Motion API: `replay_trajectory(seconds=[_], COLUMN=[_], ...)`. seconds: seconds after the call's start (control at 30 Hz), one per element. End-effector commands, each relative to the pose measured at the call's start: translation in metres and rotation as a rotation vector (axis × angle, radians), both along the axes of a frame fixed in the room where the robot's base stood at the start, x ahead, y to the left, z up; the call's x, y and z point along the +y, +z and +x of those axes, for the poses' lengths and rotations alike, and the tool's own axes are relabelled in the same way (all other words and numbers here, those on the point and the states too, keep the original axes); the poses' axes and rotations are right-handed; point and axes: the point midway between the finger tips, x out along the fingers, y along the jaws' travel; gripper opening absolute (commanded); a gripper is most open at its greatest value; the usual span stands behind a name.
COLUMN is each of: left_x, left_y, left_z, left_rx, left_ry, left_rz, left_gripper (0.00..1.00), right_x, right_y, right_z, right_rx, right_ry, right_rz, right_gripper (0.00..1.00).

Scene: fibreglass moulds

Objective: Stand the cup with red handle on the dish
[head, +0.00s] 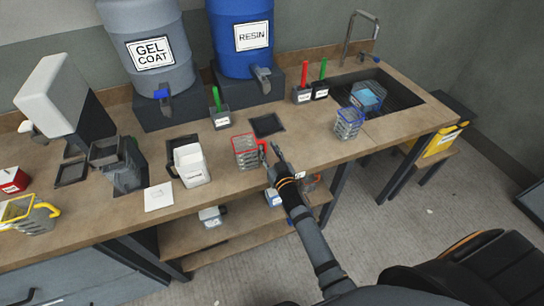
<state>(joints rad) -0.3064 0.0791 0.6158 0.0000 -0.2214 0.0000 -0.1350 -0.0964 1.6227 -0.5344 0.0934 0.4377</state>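The cup with red handle (246,154), a clear ribbed cup with a red rim, stands upright on the bench near its front edge. Its red handle points right. A dark, shallow square dish (267,125) lies flat just behind the cup and to its right, and looks empty. My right gripper (275,152) is just right of the cup, with its tips close to the red handle. I cannot tell whether it touches the handle or whether its fingers are open. My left gripper is not in view.
A white container (190,164) stands left of the cup. A blue-rimmed cup (348,124) stands to the right, before the sink (390,95). A yellow-handled cup (28,214) and another dark dish (72,173) are at left. The bench (305,135) is clear right of the dish.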

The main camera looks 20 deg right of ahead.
Motion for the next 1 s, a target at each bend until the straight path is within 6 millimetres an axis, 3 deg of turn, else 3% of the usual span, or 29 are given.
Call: replay_trajectory(seconds=[0.3,0.5,1.0], left_x=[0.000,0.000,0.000], left_y=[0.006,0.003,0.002], left_z=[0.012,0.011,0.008], left_rx=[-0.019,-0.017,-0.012], left_ry=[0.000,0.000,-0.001], left_rz=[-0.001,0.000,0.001], left_gripper=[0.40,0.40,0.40], right_x=[-0.002,-0.004,-0.004], right_y=[-0.002,-0.001,0.000], right_z=[-0.074,-0.106,-0.114], right_rx=[0.005,0.003,0.001], right_ry=[-0.001,0.000,0.000], right_rz=[0.001,0.001,0.000], right_gripper=[0.34,0.34,0.34])
